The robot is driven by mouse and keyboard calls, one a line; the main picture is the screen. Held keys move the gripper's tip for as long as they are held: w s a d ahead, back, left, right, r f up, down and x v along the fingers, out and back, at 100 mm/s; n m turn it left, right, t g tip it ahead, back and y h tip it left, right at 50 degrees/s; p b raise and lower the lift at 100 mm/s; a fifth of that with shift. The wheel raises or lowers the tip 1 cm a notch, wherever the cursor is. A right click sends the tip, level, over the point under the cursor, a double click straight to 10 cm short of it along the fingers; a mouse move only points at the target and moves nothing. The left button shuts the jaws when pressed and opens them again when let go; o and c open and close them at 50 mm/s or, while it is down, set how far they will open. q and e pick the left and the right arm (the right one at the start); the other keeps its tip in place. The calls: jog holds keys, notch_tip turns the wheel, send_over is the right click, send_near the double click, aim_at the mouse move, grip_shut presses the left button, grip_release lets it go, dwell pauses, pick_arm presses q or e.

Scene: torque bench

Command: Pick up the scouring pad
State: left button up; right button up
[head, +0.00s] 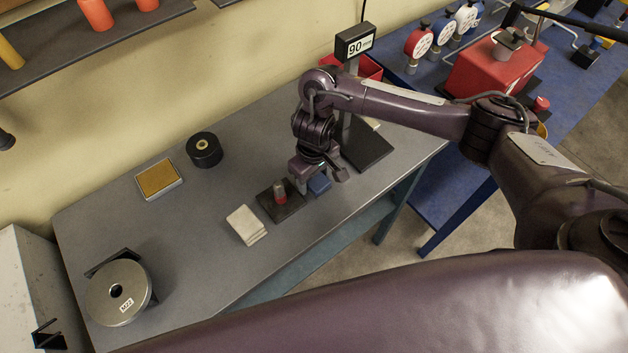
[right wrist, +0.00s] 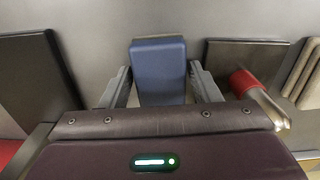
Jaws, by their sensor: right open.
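The scouring pad, which I take to be the small blue block (head: 319,185), lies on the grey bench near its front edge. It also shows in the right wrist view (right wrist: 159,72), upper middle, as a blue rounded rectangle. My right gripper (head: 318,175) is over it with the jaws open. In the right wrist view its fingers (right wrist: 160,84) stand on either side of the pad, with a narrow gap visible on each side. The gripper partly hides the pad in the head view. My left gripper is not in view.
Left of the pad is a dark plate (head: 279,209) with a red-and-metal piece, then a pale block stack (head: 247,226). Right is a dark stand base (head: 367,150) with a "90" display (head: 355,41). A black roll (head: 204,150) and yellow-topped block (head: 159,180) sit behind.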

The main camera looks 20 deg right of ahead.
jog(key=c, duration=0.7)
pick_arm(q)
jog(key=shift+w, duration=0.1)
pick_arm(e)
jog(key=shift+r, duration=0.15)
jog(key=shift+c, duration=0.2)
